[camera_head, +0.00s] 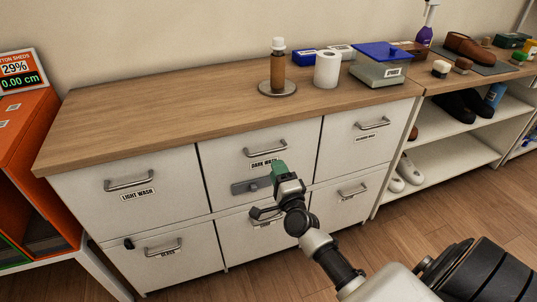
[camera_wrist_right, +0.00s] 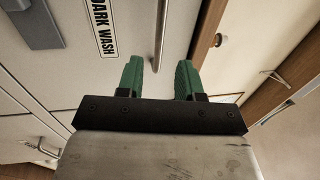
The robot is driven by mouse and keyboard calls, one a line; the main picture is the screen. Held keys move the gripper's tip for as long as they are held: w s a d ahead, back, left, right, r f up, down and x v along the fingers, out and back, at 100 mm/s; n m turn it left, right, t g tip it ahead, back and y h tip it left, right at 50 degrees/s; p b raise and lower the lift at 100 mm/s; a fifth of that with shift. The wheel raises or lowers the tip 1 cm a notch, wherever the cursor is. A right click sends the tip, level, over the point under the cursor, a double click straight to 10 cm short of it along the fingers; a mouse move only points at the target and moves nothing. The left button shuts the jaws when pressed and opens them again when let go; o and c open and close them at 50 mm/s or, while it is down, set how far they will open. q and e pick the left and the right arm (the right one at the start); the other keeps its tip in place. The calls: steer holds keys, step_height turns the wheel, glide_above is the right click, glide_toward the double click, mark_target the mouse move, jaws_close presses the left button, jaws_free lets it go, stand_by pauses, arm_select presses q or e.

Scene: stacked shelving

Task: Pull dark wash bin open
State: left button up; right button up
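The dark wash bin (camera_head: 222,160) is the white top-middle front of the cabinet and looks flush with its neighbours. Its silver bar handle (camera_head: 265,150) is near the top edge, with the DARK WASH label (camera_head: 263,163) just below. My right gripper (camera_head: 278,168) is in front of this bin, below the handle in the head view. In the right wrist view its green fingers (camera_wrist_right: 160,62) are apart with nothing held. The handle (camera_wrist_right: 162,30) shows ahead, lined up with the gap between the fingertips; contact cannot be told. My left gripper is not in view.
A grey plate with a knob (camera_head: 250,186) is on the lower part of the bin front. The light wash bin (camera_head: 130,200) is to the left. A bottle (camera_head: 278,72), a paper roll (camera_head: 327,70) and a blue-lidded box (camera_head: 380,66) stand on the wooden top. Floor is clear at right.

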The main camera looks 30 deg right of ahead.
mark_target(268, 152)
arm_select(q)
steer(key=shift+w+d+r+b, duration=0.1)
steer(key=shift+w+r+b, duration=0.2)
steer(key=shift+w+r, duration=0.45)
arm_select(e)
steer(key=shift+x, duration=3.9)
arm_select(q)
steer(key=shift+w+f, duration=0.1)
arm_select(e)
steer(key=shift+a, duration=0.1)
steer(key=shift+c, duration=0.3)
jaws_close()
steer(key=shift+f, duration=0.1)
